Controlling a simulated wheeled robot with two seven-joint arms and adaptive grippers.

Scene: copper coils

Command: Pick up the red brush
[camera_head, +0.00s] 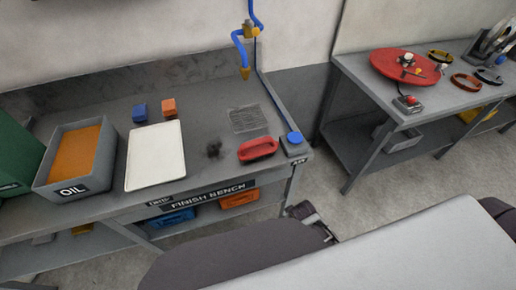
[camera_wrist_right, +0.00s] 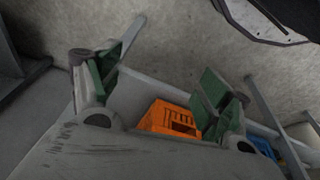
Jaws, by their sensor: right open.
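The red brush (camera_head: 258,149) lies on the finish bench (camera_head: 190,170), near its front right corner in the head view. It looks like a red block with an opening or handle on top. My right gripper (camera_wrist_right: 160,82) is open and empty in the right wrist view, with its green-padded fingers apart. What looks like part of it shows low beside the bench's right end in the head view (camera_head: 309,217), apart from the brush. The brush is not visible in the right wrist view. My left gripper is not in view.
On the bench are an oil tray (camera_head: 108,160), a white tray (camera_head: 155,174), blue (camera_head: 140,112) and orange (camera_head: 168,107) blocks, a mesh sheet (camera_head: 247,119) and a blue-topped box (camera_head: 294,143). An orange crate (camera_wrist_right: 168,117) sits below. Another table (camera_head: 390,99) stands right, across a floor gap.

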